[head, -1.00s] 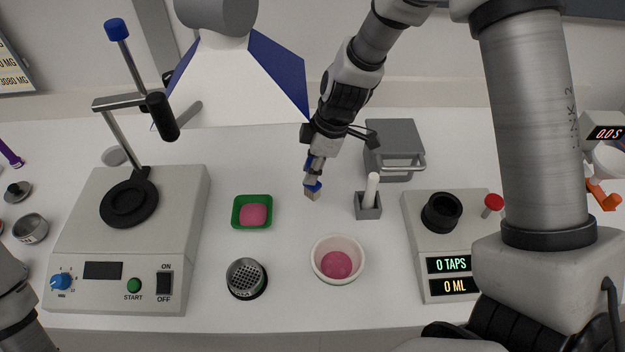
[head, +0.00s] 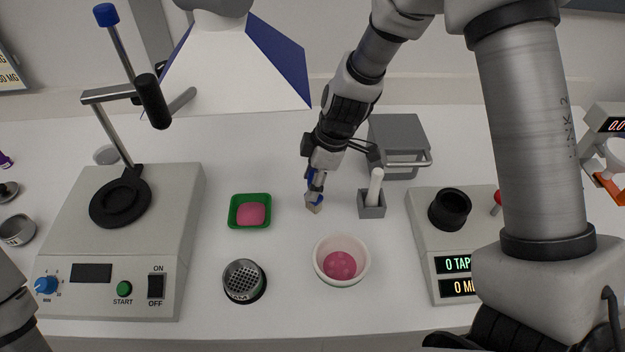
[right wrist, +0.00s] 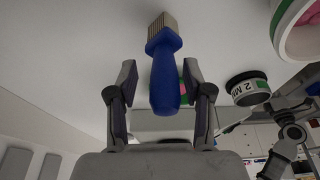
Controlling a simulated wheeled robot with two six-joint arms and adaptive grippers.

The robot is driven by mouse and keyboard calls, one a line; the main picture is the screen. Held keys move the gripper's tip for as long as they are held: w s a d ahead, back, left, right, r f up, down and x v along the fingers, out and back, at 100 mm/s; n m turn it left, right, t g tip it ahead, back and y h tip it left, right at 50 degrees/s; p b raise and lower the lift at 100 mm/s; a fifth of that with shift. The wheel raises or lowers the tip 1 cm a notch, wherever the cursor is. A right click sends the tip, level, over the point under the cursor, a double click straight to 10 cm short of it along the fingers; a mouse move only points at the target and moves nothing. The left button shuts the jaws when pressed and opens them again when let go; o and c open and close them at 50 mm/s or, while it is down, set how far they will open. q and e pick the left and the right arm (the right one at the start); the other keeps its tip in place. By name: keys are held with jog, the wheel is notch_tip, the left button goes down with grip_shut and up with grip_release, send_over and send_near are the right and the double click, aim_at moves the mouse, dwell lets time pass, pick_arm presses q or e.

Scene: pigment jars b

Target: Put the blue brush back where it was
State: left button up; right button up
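The blue brush (head: 314,203) is near the middle of the table, bristles down and slightly tilted, between the green tray and the grey holder. My right gripper (head: 317,182) is above it, pointing down. In the right wrist view the brush's blue handle (right wrist: 165,85) lies between the two fingers of my right gripper (right wrist: 160,80), with a gap showing on each side, so the fingers look open around it. The bristles point out past the fingertips. Whether the bristles touch the table cannot be told. My left gripper is out of view.
A green tray (head: 234,222) with pink material is left of the brush. A grey holder (head: 371,211) with a white stick is close on the right. A white bowl (head: 318,268) and a sieve cup (head: 244,282) stand in front. A grey box (head: 398,135) is behind.

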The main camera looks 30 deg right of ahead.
jog(key=shift+r, duration=0.1)
jog(key=shift+s+r+p, duration=0.1)
jog(key=shift+r+p, duration=0.1)
jog(key=shift+p, duration=0.1)
jog(key=v, duration=1.2)
jog(key=shift+p, duration=0.3)
